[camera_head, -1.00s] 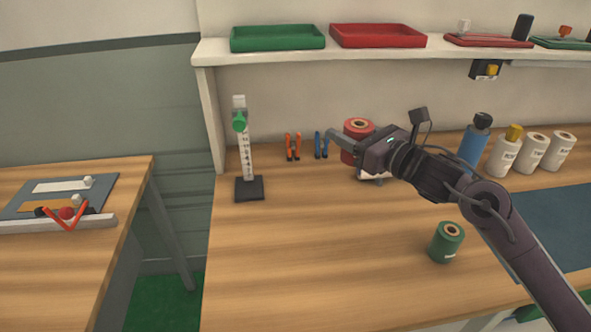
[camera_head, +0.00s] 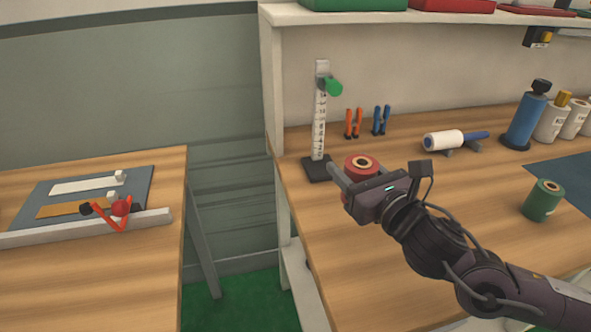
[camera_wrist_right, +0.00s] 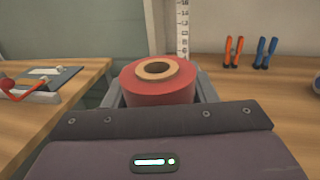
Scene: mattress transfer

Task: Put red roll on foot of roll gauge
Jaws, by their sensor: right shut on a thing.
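The red roll (camera_head: 362,163) is a red cylinder with a tan core, held upright. My right gripper (camera_head: 345,187) is shut on it, with a finger on each side in the right wrist view, where the roll (camera_wrist_right: 160,88) hides part of the gauge. The roll gauge (camera_head: 319,115) is a white upright scale with a green knob near its top and a dark square foot (camera_head: 316,170). The roll is just right of and in front of the foot in the head view. Whether it touches the foot or table cannot be told. My left gripper is not in view.
A green roll (camera_head: 543,200) stands at the right. Orange pliers (camera_head: 353,123) and blue pliers (camera_head: 381,120) are by the back wall. A white lint roller (camera_head: 443,140) lies on a stand. A gap separates the left table (camera_head: 150,235) from this bench.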

